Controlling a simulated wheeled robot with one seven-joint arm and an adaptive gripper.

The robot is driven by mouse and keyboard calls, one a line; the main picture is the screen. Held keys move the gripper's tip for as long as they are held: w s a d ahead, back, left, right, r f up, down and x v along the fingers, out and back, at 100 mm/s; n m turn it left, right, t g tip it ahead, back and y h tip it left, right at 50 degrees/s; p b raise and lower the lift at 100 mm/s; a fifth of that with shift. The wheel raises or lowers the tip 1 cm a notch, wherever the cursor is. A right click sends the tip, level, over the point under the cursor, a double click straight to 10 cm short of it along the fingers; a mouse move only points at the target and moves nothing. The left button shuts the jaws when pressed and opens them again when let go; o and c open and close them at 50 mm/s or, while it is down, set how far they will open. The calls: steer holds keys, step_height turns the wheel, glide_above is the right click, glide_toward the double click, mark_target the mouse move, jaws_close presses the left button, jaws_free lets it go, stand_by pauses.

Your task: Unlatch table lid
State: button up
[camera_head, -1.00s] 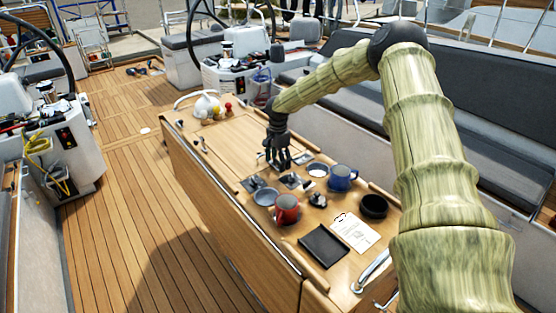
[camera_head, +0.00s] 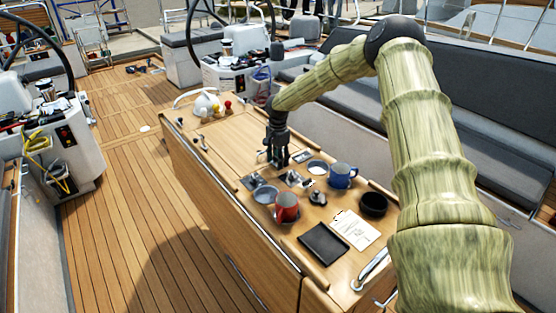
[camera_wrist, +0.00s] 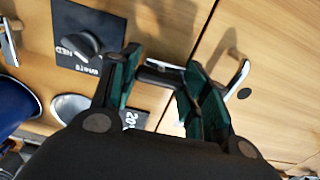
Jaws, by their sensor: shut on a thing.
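The wooden cockpit table (camera_head: 230,140) stands in the middle of the head view, its lid closed. My gripper (camera_head: 277,162) points down at the table top, beside the switch panels. In the wrist view my gripper (camera_wrist: 165,80) is shut on a small dark latch (camera_wrist: 160,67), which shows between its green-padded fingers. The fingers partly hide the latch, and its exact position is unclear. A shiny metal lever (camera_wrist: 238,78) lies just right of the fingers. The lid seam (camera_wrist: 192,55) runs past the fingertips.
A black switch panel with a knob (camera_wrist: 82,42) sits close to the left finger. In the head view a red mug (camera_head: 287,207), blue mug (camera_head: 342,175), black bowl (camera_head: 374,204), black tray (camera_head: 323,243) and paper (camera_head: 354,229) crowd the near end. Bottles (camera_head: 207,105) stand at the far end.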

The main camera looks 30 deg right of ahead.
steer(key=shift+w, duration=0.1)
steer(key=n+b, duration=0.2)
steer(key=n, duration=0.1)
steer(key=shift+n, duration=0.3)
steer(key=n+b, duration=0.1)
steer(key=n, duration=0.4)
steer(key=shift+b, duration=0.3)
steer(key=n, duration=0.4)
steer(key=shift+b, duration=0.4)
steer(key=shift+n+b, duration=0.3)
steer(key=shift+n, duration=2.2)
steer(key=o, duration=1)
steer(key=shift+d, duration=0.1)
